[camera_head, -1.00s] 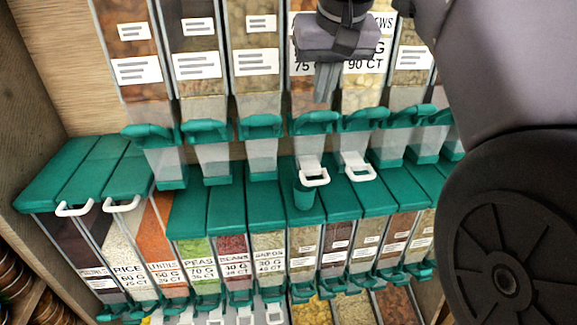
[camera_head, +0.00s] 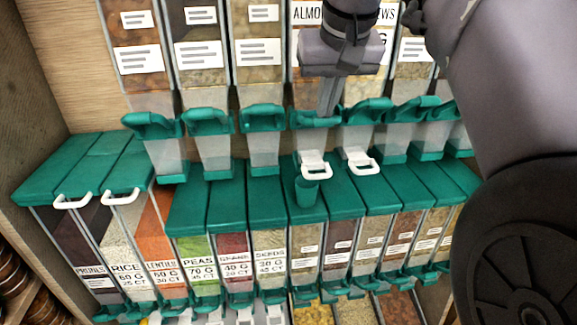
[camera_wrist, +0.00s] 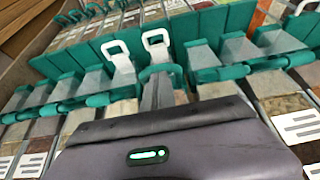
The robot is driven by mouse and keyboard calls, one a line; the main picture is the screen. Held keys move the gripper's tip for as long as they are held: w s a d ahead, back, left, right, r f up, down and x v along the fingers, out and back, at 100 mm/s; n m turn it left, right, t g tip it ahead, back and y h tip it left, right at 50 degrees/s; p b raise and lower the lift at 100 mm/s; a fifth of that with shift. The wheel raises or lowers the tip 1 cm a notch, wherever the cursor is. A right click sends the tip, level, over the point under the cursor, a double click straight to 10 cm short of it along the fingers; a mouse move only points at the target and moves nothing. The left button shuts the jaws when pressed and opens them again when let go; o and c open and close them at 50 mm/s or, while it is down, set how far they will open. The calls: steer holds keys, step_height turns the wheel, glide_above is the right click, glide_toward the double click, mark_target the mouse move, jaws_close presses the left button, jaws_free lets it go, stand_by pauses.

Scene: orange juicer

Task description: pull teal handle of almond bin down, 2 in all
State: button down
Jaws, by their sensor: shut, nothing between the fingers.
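The almond bin (camera_head: 305,70) is in the upper row in the head view, its label partly hidden behind my gripper. Its teal handle (camera_head: 308,121) is at the front of the bin, above a clear spout. My gripper (camera_head: 326,112) is shut and empty, fingers pointing down, with the tips at or just above the handle. In the wrist view the fingertips (camera_wrist: 158,82) overlap the teal handle (camera_wrist: 160,71); I cannot tell whether they touch.
Neighbouring bins with teal handles stand close on both sides, including the cashew bin's handle (camera_head: 366,110). A second white loop (camera_head: 361,163) hangs to the right. Lower bins with teal lids (camera_head: 228,200) stick out below. My arm fills the right side.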

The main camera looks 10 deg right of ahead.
steer(key=shift+s+f+b, duration=0.15)
steer(key=shift+f+b, duration=0.4)
steer(key=shift+f, duration=0.2)
steer(key=shift+s+f+b, duration=0.1)
steer(key=shift+f+b, duration=0.45)
steer(key=shift+f, duration=0.2)
steer(key=shift+w+r, duration=0.1)
steer(key=shift+w, duration=0.05)
step_height(320, 180, up, 6)
steer(key=r+p, duration=0.1)
steer(key=p, duration=0.7)
glide_above(325, 124)
steer(key=w, duration=0.2)
steer(key=shift+w+f, duration=0.2)
steer(key=shift+f, duration=0.05)
steer(key=shift+w, duration=0.2)
steer(key=shift+s, duration=0.1)
